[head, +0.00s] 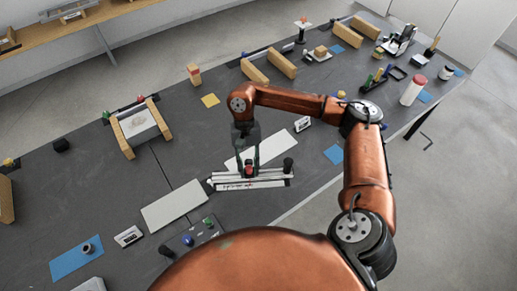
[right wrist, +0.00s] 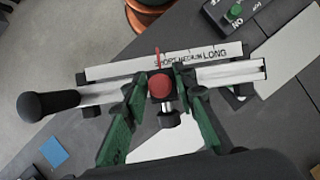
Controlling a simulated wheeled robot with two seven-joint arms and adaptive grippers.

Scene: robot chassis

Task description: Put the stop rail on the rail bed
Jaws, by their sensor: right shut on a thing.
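The stop rail is a silver bar (right wrist: 235,72) with a red knob (right wrist: 160,84) at its middle; it also shows in the head view (head: 222,177). My right gripper (head: 248,169) points down and is shut around the middle of this rail. Its green fingers (right wrist: 163,97) stand on both sides of the red knob. A light strip marked SHORT, MEDIUM, LONG (right wrist: 205,57) runs alongside the rail. A black handle (right wrist: 48,105) stands at one end. I cannot tell the rail bed apart from the parts under and beside the rail, nor whether they touch. My left gripper is out of view.
White plates (head: 174,205) lie left of and behind the rail. A wooden-sided fixture (head: 140,125) stands farther left. A blue square (head: 334,154) lies right, near the dark table's edge.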

